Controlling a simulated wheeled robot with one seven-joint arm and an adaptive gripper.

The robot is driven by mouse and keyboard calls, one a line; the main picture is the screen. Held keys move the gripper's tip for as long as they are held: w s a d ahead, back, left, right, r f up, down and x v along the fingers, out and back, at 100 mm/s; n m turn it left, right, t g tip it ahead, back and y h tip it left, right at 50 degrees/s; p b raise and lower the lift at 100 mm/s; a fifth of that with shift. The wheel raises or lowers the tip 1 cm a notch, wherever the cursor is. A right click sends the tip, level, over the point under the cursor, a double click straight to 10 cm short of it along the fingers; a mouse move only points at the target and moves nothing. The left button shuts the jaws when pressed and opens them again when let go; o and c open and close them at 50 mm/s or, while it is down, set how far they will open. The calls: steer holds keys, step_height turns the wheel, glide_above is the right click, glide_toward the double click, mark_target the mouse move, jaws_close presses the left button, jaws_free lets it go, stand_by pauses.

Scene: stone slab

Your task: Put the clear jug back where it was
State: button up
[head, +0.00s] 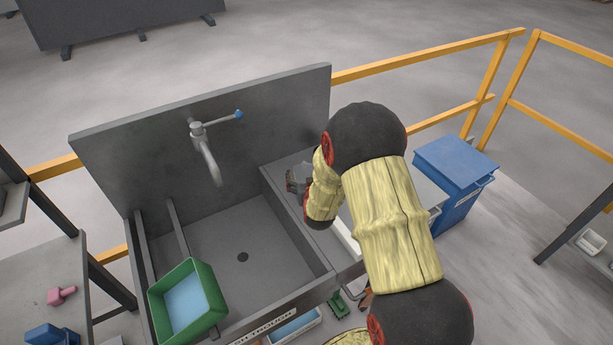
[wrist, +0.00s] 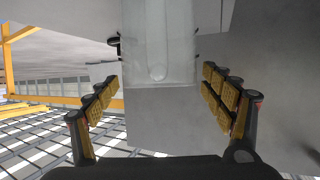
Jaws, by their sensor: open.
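The clear jug (wrist: 158,45) shows in the wrist view as a pale, see-through body at the top middle. My gripper (wrist: 160,82) is open, with one padded finger on each side of the jug's lower part. A narrow gap shows on the right; on the left the fingertip looks close to the jug's edge. I cannot tell whether either finger touches it. In the head view my gripper (head: 297,180) is over the ledge right of the sink, mostly hidden by my arm. The jug is hard to make out there.
The grey sink (head: 225,275) has a tap (head: 206,150) on its back panel. A green tub (head: 207,272) sits at the sink's left front. A blue bin (head: 450,185) stands right of the ledge, near yellow rails (head: 430,62). The sink basin is clear.

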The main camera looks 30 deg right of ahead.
steer(key=p+v, duration=0.1)
steer(key=v, duration=1)
steer(key=s+a+r+n+g+y, duration=0.1)
steer(key=s+a+r+y, duration=0.15)
steer(key=a+r, duration=0.35)
steer(key=s+a+r+n+g+y, duration=0.1)
steer(key=s+a+r+g, duration=0.2)
steer(key=r, duration=0.5)
steer(key=s+a+r+g, duration=0.1)
steer(key=s+a+r, duration=0.1)
steer(key=s, duration=0.5)
steer(key=s+a+r+n+g+y, duration=0.1)
steer(key=s+a+r, duration=0.1)
steer(key=s, duration=0.5)
steer(key=s+a+r+n+g, duration=0.1)
steer(key=s+r, duration=0.3)
steer(key=s, duration=0.4)
steer(key=shift+a+r, duration=0.3)
steer(key=shift+a, duration=0.15)
step_height(320, 180, down, 3)
steer(key=shift+r+b, duration=0.1)
steer(key=shift+b, duration=1.15)
